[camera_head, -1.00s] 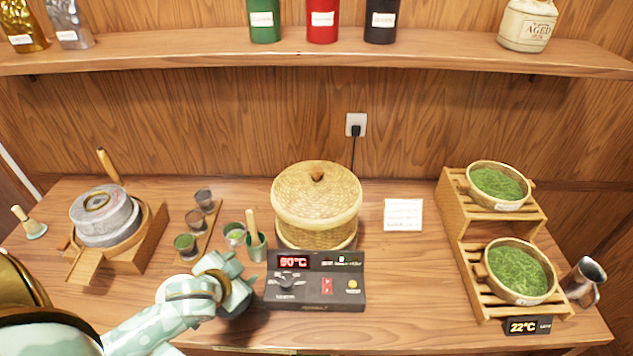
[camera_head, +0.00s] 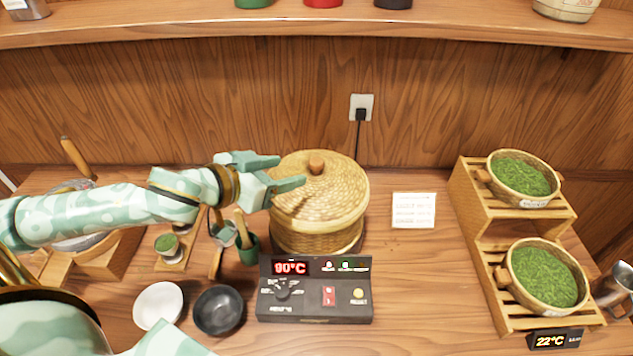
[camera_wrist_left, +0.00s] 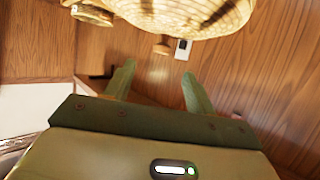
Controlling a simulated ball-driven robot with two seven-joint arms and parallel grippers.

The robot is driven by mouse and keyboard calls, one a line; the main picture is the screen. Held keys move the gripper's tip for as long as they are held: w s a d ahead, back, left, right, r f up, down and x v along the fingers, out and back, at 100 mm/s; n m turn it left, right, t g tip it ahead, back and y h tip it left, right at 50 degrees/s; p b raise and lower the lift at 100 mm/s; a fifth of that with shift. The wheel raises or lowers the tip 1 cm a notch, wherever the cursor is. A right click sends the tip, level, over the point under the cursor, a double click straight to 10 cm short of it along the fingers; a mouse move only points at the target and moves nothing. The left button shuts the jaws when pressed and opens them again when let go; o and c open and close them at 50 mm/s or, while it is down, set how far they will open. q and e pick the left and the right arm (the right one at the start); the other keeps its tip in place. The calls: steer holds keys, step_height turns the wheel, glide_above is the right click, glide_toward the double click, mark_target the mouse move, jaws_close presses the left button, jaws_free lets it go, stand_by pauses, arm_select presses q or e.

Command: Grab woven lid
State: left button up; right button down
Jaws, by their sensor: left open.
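The woven lid (camera_head: 335,195), domed and straw-coloured with a small wooden knob (camera_head: 317,160), sits on the round woven basket (camera_head: 318,240) behind the control box. My left gripper (camera_head: 291,171) reaches in from the left. Its jaws are open and empty, fingers pointing right toward the knob, over the lid's left part. I cannot tell if the fingers touch the lid. My right gripper is not in view.
A control box (camera_head: 315,288) reading 90°C stands in front of the basket. A white bowl (camera_head: 158,304) and a dark bowl (camera_head: 218,309) are at front left. A wooden rack (camera_head: 480,255) with tea baskets stands right. A shelf (camera_head: 300,28) spans above. The table right of the basket is mostly clear.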

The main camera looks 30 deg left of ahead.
mark_target(314, 162)
arm_select(q)
steer(key=x, duration=0.6)
steer(key=shift+w+d+b, duration=0.15)
steer(key=shift+w+b, duration=0.05)
steer(key=shift+b, duration=0.1)
steer(key=x, duration=0.3)
steer(key=b+x, duration=0.1)
steer(key=x, duration=0.1)
steer(key=shift+w, duration=0.45)
steer(key=shift+s, duration=0.1)
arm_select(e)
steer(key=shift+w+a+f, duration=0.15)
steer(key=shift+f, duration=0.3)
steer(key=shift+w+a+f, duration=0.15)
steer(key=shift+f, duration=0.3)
arm_select(q)
steer(key=shift+a, duration=0.2)
steer(key=c, duration=1.1)
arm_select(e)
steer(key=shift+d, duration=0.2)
